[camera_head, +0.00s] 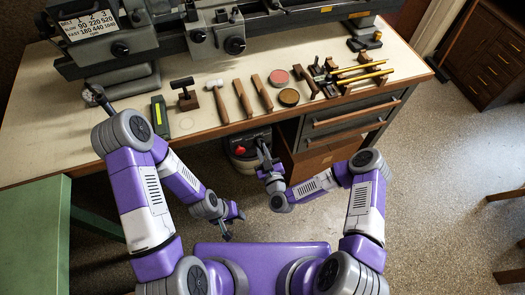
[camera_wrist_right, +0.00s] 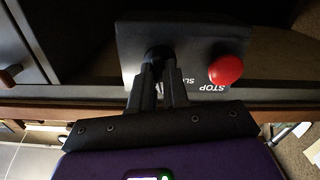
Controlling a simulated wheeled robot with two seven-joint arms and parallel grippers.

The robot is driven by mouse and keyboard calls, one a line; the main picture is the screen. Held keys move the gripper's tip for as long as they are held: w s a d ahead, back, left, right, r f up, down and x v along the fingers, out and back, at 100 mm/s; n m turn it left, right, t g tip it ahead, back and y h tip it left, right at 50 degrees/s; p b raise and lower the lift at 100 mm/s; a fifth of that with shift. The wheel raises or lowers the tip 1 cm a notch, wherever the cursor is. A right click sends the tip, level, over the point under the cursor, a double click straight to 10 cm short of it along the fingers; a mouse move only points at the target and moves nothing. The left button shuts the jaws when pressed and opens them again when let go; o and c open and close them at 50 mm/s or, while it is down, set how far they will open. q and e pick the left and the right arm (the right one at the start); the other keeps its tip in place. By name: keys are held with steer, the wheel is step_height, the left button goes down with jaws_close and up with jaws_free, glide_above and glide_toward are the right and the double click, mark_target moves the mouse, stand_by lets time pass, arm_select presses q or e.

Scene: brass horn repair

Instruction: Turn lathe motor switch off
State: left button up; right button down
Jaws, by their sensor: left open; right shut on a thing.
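The lathe motor switch box is a dark box under the front edge of the bench. In the right wrist view its face (camera_wrist_right: 185,35) has a round red button (camera_wrist_right: 225,69) beside an upside-down STOP label. A dark switch knob (camera_wrist_right: 158,52) sits to the left of the button. My right gripper (camera_wrist_right: 160,72) is shut on this knob, and its fingers hide most of it. In the head view my right gripper (camera_head: 264,152) is at the box, just below the bench edge. My left gripper (camera_head: 233,224) is open and empty, low in front of the bench.
The lathe (camera_head: 205,35) stands along the back of the bench (camera_head: 60,135). A hammer (camera_head: 217,98), a green-and-black tool (camera_head: 160,116) and several wooden-handled tools lie in front of it. Drawers (camera_head: 350,118) are right of the box.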

steer(key=shift+m, duration=1.1)
steer(key=c, duration=1.1)
jaws_free()
steer(key=p+v, duration=0.1)
steer(key=v, duration=0.6)
steer(key=shift+s+d, duration=0.1)
steer(key=shift+s, duration=0.2)
